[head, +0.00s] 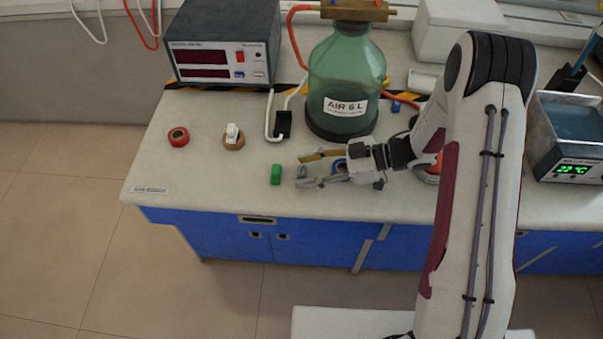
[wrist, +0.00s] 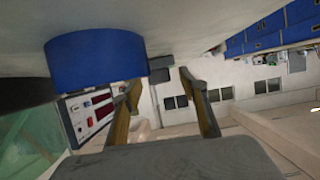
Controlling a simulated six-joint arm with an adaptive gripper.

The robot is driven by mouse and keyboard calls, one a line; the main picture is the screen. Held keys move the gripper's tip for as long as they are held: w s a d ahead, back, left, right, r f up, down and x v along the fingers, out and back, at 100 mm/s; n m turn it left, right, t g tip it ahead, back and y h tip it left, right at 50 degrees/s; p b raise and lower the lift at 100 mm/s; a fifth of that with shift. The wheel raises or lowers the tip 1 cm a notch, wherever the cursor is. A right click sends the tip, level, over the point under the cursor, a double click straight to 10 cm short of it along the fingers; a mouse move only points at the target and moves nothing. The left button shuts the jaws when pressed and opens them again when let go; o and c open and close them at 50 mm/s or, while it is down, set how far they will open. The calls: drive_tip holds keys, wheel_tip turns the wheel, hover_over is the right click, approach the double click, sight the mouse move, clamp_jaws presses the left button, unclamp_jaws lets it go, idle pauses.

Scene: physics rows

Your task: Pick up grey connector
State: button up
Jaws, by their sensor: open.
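A small grey block that looks like the grey connector (head: 302,171) lies on the bench at the tips of my gripper, just right of a green block (head: 276,174). Whether the fingertips touch the connector cannot be told.
A green bottle (head: 345,85) stands behind. A red ring (head: 178,137) and a white switch on a round base (head: 233,137) lie left. The front bench strip is clear.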

idle(0.3)
drive_tip(key=c, duration=1)
drive_tip(key=shift+r, duration=0.15)
wheel_tip(320, 180, up, 10)
idle(0.4)
idle(0.4)
